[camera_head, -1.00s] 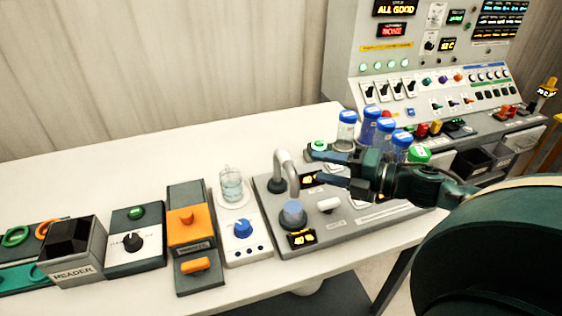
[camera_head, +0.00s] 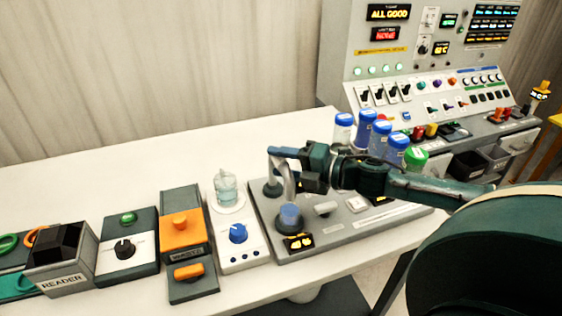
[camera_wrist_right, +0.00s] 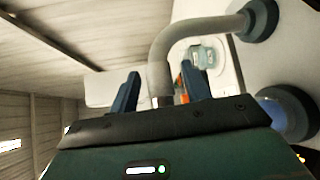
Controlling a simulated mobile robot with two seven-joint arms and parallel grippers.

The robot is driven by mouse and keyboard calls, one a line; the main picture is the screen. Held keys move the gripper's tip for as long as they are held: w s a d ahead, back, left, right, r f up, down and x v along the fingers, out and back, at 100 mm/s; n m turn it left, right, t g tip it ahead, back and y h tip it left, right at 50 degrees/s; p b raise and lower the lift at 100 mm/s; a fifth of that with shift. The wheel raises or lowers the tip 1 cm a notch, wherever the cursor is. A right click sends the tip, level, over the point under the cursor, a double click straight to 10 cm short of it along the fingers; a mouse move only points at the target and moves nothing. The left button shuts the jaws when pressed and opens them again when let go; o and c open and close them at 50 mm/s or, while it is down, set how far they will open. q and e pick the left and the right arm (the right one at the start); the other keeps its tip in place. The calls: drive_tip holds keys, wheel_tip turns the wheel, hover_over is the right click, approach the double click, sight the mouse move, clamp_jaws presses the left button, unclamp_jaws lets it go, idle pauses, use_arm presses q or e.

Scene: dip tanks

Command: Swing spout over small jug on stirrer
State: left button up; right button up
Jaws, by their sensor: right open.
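The grey curved spout (camera_head: 289,180) rises from a round base on the grey tap unit, and its free end hangs over a blue-topped round holder (camera_head: 290,216). The small glass jug (camera_head: 225,187) stands upright on the white stirrer (camera_head: 240,258), left of the spout. My right gripper (camera_head: 272,163) is open at the spout's upper bend. In the right wrist view the spout's outlet pipe (camera_wrist_right: 160,72) shows between the two open fingers (camera_wrist_right: 160,92); contact cannot be told. My left gripper is not in view.
An orange-topped device (camera_head: 181,236) and the reader (camera_head: 62,262) stand left of the stirrer. Several blue-capped bottles (camera_head: 343,130) and a green-capped one stand behind my right forearm. A control console (camera_head: 430,75) is at the back right. The table behind the jug is clear.

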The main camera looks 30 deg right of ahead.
drive_tip(key=shift+w+a, duration=0.15)
drive_tip(key=shift+w, duration=0.05)
clamp_jaws()
idle(0.6)
